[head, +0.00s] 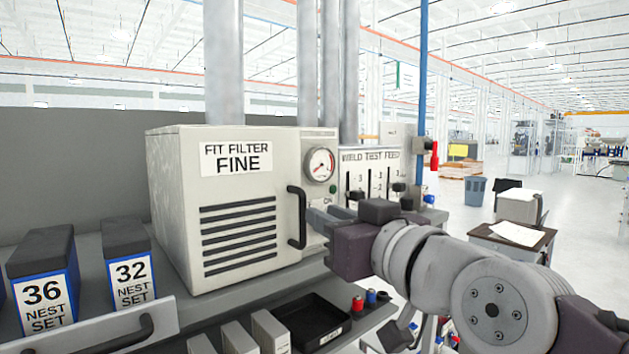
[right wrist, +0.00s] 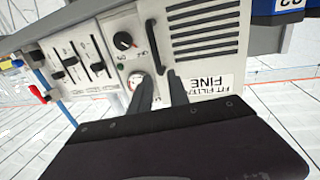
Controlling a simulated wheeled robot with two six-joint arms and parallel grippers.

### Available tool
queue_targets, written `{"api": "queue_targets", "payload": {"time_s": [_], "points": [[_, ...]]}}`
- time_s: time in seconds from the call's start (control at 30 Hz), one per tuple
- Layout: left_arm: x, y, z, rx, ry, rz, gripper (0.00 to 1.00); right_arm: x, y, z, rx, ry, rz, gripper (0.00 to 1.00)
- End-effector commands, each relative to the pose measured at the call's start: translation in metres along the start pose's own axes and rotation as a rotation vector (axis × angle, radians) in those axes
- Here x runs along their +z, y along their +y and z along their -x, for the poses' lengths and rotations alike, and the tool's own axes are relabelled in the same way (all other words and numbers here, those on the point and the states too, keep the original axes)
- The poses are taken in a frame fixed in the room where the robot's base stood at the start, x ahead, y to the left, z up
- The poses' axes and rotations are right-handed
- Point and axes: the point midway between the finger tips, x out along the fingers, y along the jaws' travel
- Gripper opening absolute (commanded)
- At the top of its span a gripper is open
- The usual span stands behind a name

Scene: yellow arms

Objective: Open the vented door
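The vented door (head: 238,230) is the cream front of a box labelled "FIT FILTER FINE", with several dark slots. It looks closed. Its black upright handle (head: 297,217) is on the door's right side. My right gripper (head: 325,221) comes in from the right, just short of the handle. In the right wrist view, turned upside down, my right gripper (right wrist: 159,76) has its two fingers apart. One end of the handle (right wrist: 153,45) appears between the fingertips; I cannot tell whether they touch it. My left gripper is not in view.
A round gauge (head: 321,165) and a "WELD TEST FEED" panel (head: 370,170) with sliders are right of the door. Boxes marked 36 (head: 45,285) and 32 (head: 130,270) stand at left on the shelf. A black tray (head: 306,322) lies below the door.

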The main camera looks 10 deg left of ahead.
Motion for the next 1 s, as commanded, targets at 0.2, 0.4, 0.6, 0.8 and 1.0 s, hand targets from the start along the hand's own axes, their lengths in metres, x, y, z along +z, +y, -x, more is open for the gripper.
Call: {"api": "queue_targets", "payload": {"time_s": [0.2,0.4,0.6,0.8,1.0], "points": [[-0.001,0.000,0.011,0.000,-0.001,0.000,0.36,0.000,0.000,-0.017,0.000,-0.007,0.000,0.22],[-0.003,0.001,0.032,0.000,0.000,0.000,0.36,0.000,0.001,-0.060,0.001,-0.008,-0.001,0.22],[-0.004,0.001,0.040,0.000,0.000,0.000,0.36,0.003,0.001,-0.087,0.002,-0.005,-0.001,0.22],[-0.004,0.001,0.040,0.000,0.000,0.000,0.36,0.004,0.001,-0.092,0.002,-0.004,0.000,0.22],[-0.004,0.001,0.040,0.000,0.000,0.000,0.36,0.004,0.001,-0.091,0.002,-0.004,0.000,0.00]]}}
